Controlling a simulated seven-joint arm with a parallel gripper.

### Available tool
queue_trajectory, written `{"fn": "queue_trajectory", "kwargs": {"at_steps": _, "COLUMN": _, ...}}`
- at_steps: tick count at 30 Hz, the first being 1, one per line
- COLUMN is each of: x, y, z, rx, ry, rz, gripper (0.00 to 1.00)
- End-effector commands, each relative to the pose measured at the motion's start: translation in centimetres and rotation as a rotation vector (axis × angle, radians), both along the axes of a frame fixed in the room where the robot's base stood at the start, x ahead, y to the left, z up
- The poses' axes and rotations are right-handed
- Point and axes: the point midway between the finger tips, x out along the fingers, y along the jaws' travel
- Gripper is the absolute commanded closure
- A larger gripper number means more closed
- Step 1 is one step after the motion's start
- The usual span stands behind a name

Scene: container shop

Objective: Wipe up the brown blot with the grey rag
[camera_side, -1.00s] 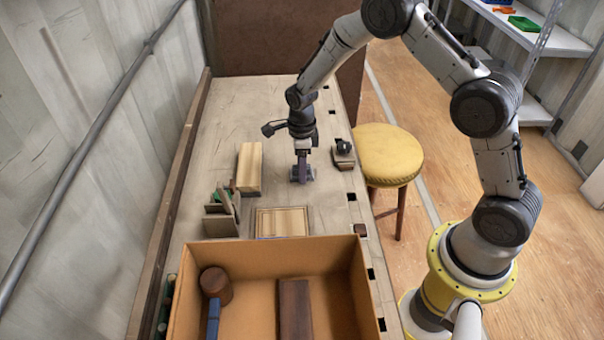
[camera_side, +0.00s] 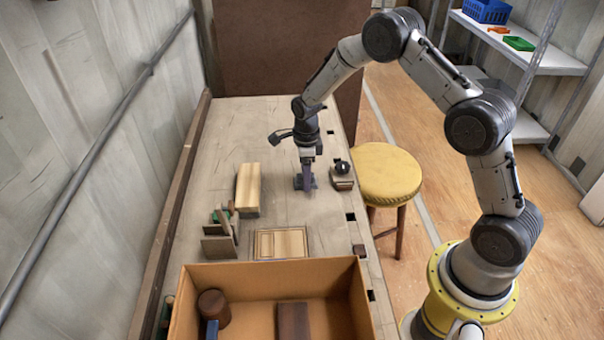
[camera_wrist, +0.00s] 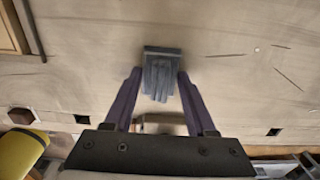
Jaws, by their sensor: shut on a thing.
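My gripper (camera_side: 306,174) points down at the bench and is shut on the grey rag (camera_side: 305,184). In the wrist view the rag (camera_wrist: 161,68) is a small grey bundle between the two purple fingers of my gripper (camera_wrist: 159,76). The rag is low at the bench top; I cannot tell whether it is pressed on the surface. I make out no brown blot in either view; it may be hidden under the rag or my gripper. A few thin dark lines mark the bare bench beside the rag.
The bench (camera_side: 190,218) carries a wooden block (camera_side: 248,188), a flat wooden panel (camera_side: 281,243), upright grey pieces (camera_side: 220,241) and a small dark-topped object (camera_side: 342,176) close right of my gripper. A cardboard box (camera_side: 262,272) fills the front. The bench behind is clear.

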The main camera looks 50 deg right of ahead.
Motion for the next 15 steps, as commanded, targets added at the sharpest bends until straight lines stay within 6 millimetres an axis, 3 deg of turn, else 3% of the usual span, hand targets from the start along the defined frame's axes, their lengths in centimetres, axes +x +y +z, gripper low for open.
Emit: {"fn": "queue_trajectory", "kwargs": {"at_steps": 15, "x": -3.5, "y": 3.4, "z": -0.1, "rx": 0.001, "ry": 0.004, "rz": 0.002, "gripper": 0.88}}
